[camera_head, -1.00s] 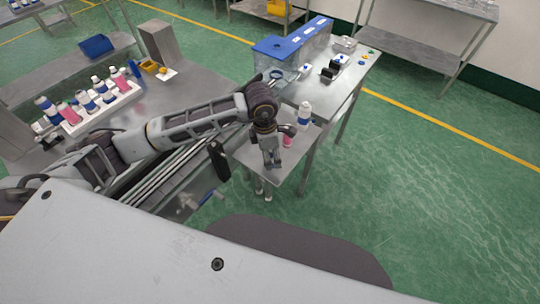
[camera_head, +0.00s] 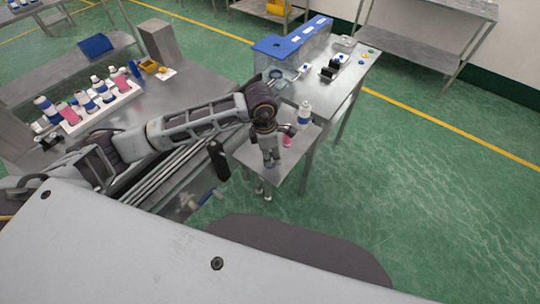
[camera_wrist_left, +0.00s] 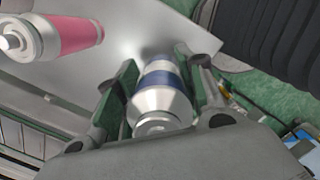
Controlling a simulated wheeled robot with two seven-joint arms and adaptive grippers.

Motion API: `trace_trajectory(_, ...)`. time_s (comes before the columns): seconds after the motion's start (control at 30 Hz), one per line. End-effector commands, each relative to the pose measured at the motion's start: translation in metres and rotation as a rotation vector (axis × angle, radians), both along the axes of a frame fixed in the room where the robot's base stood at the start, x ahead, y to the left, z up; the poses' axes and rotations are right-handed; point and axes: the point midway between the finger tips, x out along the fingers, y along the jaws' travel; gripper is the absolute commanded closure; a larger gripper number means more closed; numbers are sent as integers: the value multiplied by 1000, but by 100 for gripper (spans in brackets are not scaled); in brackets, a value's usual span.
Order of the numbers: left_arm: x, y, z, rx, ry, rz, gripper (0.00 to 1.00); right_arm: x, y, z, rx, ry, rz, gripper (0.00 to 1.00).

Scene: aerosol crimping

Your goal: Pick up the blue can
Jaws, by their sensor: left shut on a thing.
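The blue can (camera_wrist_left: 161,103), silver with a dark blue band, sits between the green-padded fingers of my left gripper (camera_wrist_left: 158,82) in the left wrist view. The fingers are shut on it, and its silver end faces the camera. In the head view my left gripper (camera_head: 270,160) points down over the small metal table (camera_head: 290,172), and the held can is mostly hidden behind it. I cannot tell whether the can touches the table. A pink can (camera_wrist_left: 70,36) stands apart from the gripper; it also shows in the head view (camera_head: 287,141). My right gripper is not in view.
A white and blue can (camera_head: 304,114) stands on the small table behind the gripper. A blue-topped machine (camera_head: 290,42) stands on the bench beyond. A white rack (camera_head: 101,114) with several cans is on the left table. Green floor at right is clear.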

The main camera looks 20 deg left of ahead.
Motion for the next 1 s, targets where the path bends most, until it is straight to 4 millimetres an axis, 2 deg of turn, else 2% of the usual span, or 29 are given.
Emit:
trace_trajectory(0.17, 0, 0, 2, 0, -1, 0, 85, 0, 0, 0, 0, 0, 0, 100)
trace_trajectory(0.37, 1, 0, 13, -2, -2, -1, 85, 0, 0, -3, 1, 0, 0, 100)
trace_trajectory(1.0, 1, 0, 91, -1, -3, 0, 85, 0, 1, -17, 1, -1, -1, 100)
